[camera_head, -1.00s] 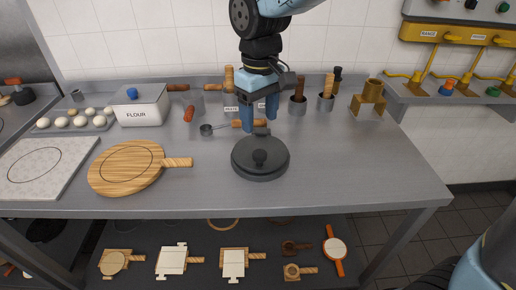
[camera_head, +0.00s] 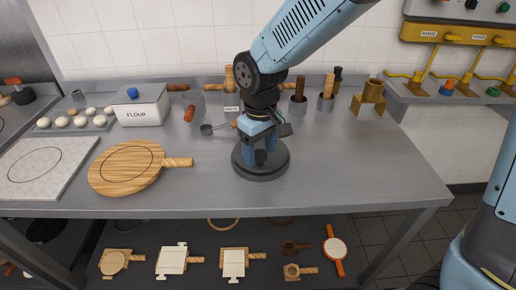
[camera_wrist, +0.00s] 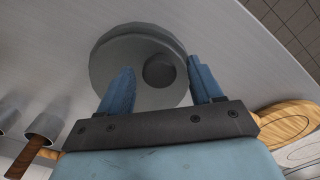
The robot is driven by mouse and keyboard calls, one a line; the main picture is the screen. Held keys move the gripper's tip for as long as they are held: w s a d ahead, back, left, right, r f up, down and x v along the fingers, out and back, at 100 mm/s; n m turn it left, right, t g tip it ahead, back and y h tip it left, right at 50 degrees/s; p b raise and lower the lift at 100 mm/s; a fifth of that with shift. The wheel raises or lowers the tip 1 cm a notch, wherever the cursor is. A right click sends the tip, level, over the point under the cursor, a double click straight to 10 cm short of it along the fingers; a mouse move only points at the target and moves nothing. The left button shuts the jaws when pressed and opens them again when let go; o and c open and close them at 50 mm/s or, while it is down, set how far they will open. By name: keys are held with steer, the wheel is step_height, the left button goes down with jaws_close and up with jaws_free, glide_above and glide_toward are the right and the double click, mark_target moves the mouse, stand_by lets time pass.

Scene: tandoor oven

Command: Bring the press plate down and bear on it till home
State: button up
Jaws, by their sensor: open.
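The press is a dark grey round unit on the steel worktop. Its press plate (camera_head: 280,162) looks roughly level above a round base; I cannot tell whether a gap is left between them. A dark knob (camera_head: 261,157) stands on the plate. In the wrist view the plate (camera_wrist: 115,58) and knob (camera_wrist: 159,70) show from above. My gripper (camera_head: 260,154) is open and low over the plate, pointing down. In the wrist view its two fingers show on either side of the knob; contact with the knob or plate cannot be told.
A wooden board with a handle (camera_head: 125,172) lies left of the press. A ladle (camera_head: 208,130) lies behind it, near pots of tools (camera_head: 326,102) along the wall. A flour box (camera_head: 140,105) stands at back left. The worktop right of the press (camera_head: 370,165) is clear.

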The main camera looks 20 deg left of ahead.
steer(key=shift+c, duration=0.4)
jaws_close()
